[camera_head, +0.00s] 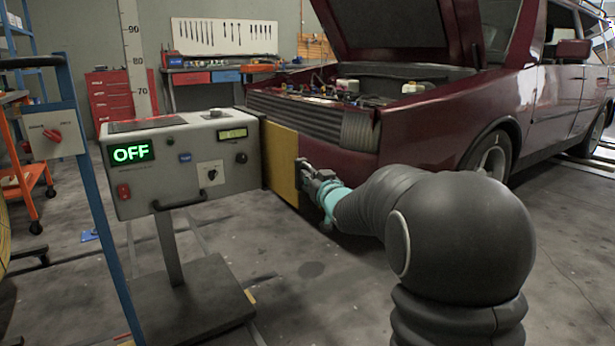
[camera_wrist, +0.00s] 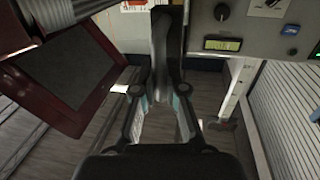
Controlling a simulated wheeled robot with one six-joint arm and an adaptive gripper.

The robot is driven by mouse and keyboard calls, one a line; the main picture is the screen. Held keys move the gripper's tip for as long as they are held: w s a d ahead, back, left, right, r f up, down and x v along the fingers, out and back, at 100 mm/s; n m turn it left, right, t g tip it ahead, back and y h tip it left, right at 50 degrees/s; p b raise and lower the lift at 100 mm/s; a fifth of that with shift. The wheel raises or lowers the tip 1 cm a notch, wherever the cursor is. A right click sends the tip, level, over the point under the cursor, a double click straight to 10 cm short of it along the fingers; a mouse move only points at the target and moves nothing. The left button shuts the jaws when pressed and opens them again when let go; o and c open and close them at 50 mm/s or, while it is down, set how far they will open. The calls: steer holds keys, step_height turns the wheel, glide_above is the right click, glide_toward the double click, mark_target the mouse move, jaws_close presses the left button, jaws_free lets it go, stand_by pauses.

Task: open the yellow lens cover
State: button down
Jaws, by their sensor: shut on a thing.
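The yellow lens cover (camera_head: 282,162) is a flat upright panel at the right side of the grey control box (camera_head: 190,165) in the head view. It stands out from the box toward the car's front. My gripper (camera_head: 307,172) is at the cover's right, outer edge and is shut on it. In the wrist view, my gripper (camera_wrist: 160,92) has its two fingers on either side of a dark upright strip, seen nearly edge-on. No yellow face shows there. The exact contact is hidden by the fingers.
A blue rail (camera_head: 95,200) stands at the left. The floor before the box is clear.

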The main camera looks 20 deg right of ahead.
steer(key=c, duration=1.2)
jaws_free()
steer(key=shift+a, duration=0.15)
steer(key=shift+d, duration=0.2)
steer(key=shift+s, duration=0.1)
steer(key=s+d, duration=0.1)
steer(key=s, duration=1)
steer(key=shift+s+d, duration=0.2)
steer(key=shift+s, duration=0.2)
steer(key=shift+f, duration=0.1)
